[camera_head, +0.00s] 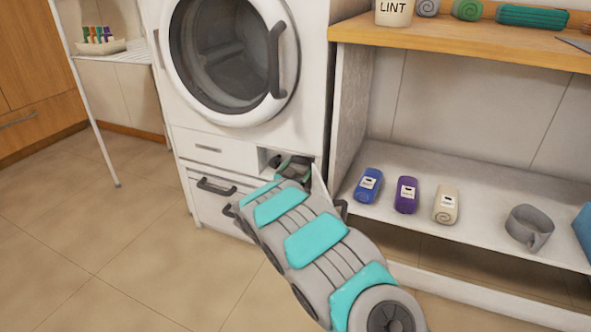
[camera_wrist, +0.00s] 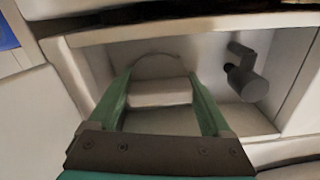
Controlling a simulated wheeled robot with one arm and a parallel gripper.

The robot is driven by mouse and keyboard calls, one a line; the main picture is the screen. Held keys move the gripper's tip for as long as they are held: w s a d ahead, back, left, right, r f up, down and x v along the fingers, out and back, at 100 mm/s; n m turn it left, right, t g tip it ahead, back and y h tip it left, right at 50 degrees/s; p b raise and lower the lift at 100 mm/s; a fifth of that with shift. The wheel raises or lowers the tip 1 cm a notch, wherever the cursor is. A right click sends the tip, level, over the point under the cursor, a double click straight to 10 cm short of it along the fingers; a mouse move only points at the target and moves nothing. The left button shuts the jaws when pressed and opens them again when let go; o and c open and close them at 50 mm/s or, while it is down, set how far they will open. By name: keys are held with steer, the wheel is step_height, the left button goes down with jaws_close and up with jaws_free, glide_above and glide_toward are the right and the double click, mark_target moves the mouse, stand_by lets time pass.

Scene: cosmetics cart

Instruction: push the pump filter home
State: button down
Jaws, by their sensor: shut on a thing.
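The pump filter (camera_wrist: 160,92) shows in the wrist view as a pale grey grip bar with a rounded face behind it, inside an open recess low on the white machine. My gripper (camera_wrist: 160,80) reaches into the recess, its green fingers on either side of the grip bar and shut on it. In the head view my gripper (camera_head: 293,170) is at the recess opening, and my arm hides most of the filter. How deep the filter sits cannot be told.
A dark grey knob-like fitting (camera_wrist: 249,78) sticks out at the recess's right. An open flap (camera_head: 321,187) stands beside the opening. The washing machine (camera_head: 320,90) adjoins a shelf (camera_head: 388,222) with blue, purple and cream rolled items and a grey cuff-shaped piece (camera_head: 529,228).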

steer(key=shift+w+a, duration=0.1)
steer(key=shift+c, duration=1.3)
jaws_free()
steer(key=shift+o, duration=1.3)
steer(key=shift+w, duration=0.1)
steer(key=v, duration=0.7)
steer(key=shift+s, duration=0.4)
